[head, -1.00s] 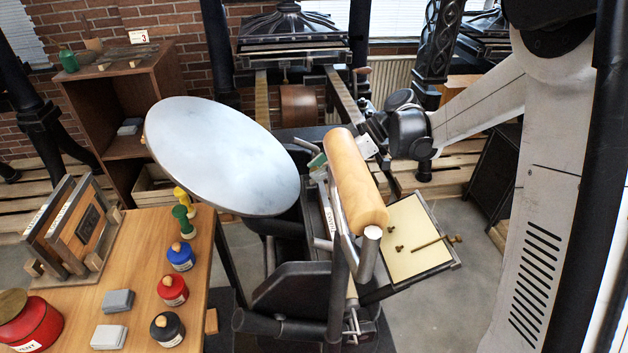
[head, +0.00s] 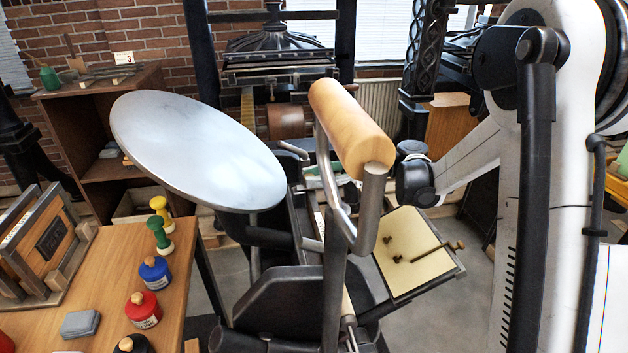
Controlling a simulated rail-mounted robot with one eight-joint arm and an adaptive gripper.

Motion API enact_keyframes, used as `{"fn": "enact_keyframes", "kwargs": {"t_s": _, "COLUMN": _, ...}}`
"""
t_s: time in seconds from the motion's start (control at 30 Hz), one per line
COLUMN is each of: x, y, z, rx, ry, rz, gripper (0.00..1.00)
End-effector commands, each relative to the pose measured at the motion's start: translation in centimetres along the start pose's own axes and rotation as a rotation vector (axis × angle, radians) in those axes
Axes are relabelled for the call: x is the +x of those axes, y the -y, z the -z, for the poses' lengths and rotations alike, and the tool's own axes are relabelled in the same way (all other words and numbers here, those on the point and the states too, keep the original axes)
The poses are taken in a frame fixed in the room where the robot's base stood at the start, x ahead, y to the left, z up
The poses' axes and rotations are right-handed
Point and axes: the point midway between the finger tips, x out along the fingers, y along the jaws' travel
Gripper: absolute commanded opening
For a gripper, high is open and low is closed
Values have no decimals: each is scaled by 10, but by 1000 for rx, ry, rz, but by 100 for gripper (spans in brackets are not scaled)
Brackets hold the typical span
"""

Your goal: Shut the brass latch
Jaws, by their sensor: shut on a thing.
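A small press with a round grey disc (head: 200,150) and a wooden roller-like handle (head: 352,128) on a bent metal arm stands in the middle of the head view. A brass rod with a knob (head: 430,253) lies slantwise across a cream board (head: 408,232) at its lower right. It may be the brass latch; I cannot tell for sure. Two small brass knobs sit on the board to its left. My wrist shows just right of the wooden handle, above the board. The fingers of my gripper are hidden behind the handle, as is whatever they touch.
A wooden table at lower left holds ink pots, such as a blue one (head: 155,270) and a red one (head: 143,308), and a wooden frame stand (head: 45,250). A brown shelf unit (head: 105,115) and a larger press (head: 280,65) stand behind. The wooden handle rises close to my wrist.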

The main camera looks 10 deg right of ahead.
Motion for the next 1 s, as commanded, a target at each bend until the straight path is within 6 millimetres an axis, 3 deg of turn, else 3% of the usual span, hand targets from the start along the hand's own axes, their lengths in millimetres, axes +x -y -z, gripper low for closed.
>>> {"fn": "enact_keyframes", "kwargs": {"t_s": 0.33, "x": 0, "y": 0, "z": 0, "rx": 0, "ry": -2, "rz": 0, "gripper": 0}}
{"fn": "enact_keyframes", "kwargs": {"t_s": 0.37, "x": 0, "y": 0, "z": 0, "rx": 0, "ry": -1, "rz": 0, "gripper": 20}}
{"fn": "enact_keyframes", "kwargs": {"t_s": 0.5, "x": 0, "y": 0, "z": 0, "rx": 0, "ry": -1, "rz": 0, "gripper": 38}}
{"fn": "enact_keyframes", "kwargs": {"t_s": 0.83, "x": -3, "y": 0, "z": 0, "rx": 0, "ry": -1, "rz": -1, "gripper": 38}}
{"fn": "enact_keyframes", "kwargs": {"t_s": 1.0, "x": -25, "y": 0, "z": 0, "rx": 1, "ry": -1, "rz": -3, "gripper": 38}}
